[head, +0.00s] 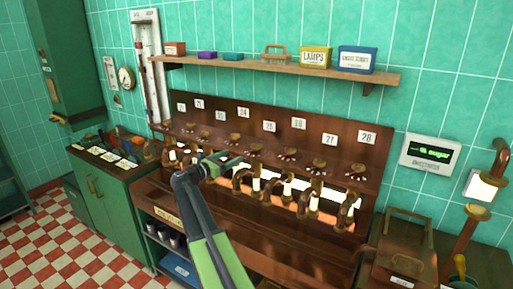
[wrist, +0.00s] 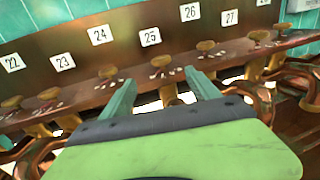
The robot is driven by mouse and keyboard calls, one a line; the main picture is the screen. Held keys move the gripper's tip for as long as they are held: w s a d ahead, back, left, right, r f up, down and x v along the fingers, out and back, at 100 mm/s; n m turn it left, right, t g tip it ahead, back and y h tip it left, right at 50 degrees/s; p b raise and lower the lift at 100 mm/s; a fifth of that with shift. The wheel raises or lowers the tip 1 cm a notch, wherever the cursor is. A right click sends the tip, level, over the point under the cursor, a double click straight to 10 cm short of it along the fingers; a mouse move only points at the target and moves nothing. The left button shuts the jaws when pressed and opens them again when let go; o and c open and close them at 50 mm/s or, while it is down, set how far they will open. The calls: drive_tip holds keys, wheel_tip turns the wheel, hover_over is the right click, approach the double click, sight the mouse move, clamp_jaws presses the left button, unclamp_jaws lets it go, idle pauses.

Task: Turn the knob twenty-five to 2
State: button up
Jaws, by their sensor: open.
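The knob twenty-five (wrist: 160,61) is a small brass-coloured knob on the wooden ledge, below the white plate marked 25 (wrist: 149,37). Several small pale marks lie on the ledge in front of it; I cannot read them or tell its setting. In the head view the knob (head: 257,148) is in the row under its plate (head: 269,126). My gripper (wrist: 163,90) is open and empty, its two fingers spread toward this knob and apart from it in the wrist view. In the head view my gripper (head: 229,160) is left of the knob.
Neighbouring knobs twenty-four (wrist: 107,71) and twenty-six (wrist: 205,45) stand close on either side. Copper pipes (head: 303,204) rise in front of the ledge. A display (head: 430,153) is on the right wall.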

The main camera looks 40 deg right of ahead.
sight(252, 146)
drive_tip(key=d, duration=1.6)
drive_tip(key=shift+w+d, duration=0.25)
drive_tip(key=shift+w, duration=0.1)
